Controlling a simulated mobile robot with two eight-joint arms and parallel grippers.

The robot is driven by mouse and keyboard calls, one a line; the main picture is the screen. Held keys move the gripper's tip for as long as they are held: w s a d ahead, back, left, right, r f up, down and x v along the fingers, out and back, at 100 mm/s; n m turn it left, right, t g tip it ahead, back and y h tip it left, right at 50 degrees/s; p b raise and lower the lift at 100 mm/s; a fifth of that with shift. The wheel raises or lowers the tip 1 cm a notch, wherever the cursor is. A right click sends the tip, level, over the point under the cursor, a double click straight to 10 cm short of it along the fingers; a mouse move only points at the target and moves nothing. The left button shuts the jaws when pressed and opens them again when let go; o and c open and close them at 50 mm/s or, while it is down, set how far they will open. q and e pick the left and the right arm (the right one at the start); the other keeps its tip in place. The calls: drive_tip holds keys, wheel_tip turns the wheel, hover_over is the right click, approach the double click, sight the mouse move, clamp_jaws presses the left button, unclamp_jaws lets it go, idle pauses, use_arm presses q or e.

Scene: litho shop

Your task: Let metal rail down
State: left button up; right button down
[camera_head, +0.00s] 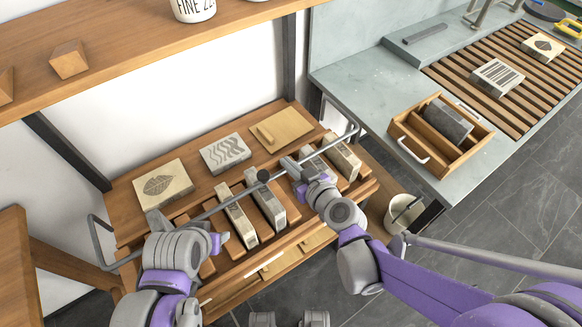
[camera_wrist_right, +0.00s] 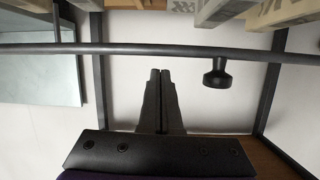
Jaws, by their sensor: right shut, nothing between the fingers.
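The metal rail (camera_head: 215,207) is a thin grey bar with bent ends, running slantwise in front of the wooden shelf, across the row of upright blocks. It carries a dark round knob (camera_head: 263,176). In the right wrist view the rail (camera_wrist_right: 140,49) crosses the whole picture, with the knob (camera_wrist_right: 216,74) right of my fingers. My right gripper (camera_head: 288,163) is near the rail, right of the knob; its fingers (camera_wrist_right: 160,74) are shut and empty, and contact with the rail is unclear. My left gripper (camera_head: 222,239) is partly hidden by its own wrist, close below the rail.
Stone blocks (camera_head: 240,216) stand in the shelf behind the rail; printed blocks (camera_head: 225,153) lie on its top. An upper shelf (camera_head: 130,55) overhangs at the left. A counter (camera_head: 350,85) with a wooden crate (camera_head: 466,152) is at right, and a bucket (camera_head: 397,213) stands below.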

use_arm(q)
drive_tip(key=shift+s+f+b, duration=0.5)
drive_tip(key=shift+f+b, duration=0.15)
drive_tip(key=shift+b, duration=0.3)
use_arm(e)
drive_tip(key=s+d+f, duration=0.2)
drive_tip(key=s+d, duration=0.2)
drive_tip(key=s, duration=0.3)
drive_tip(key=shift+d+f, duration=0.2)
drive_tip(key=shift+f, duration=0.2)
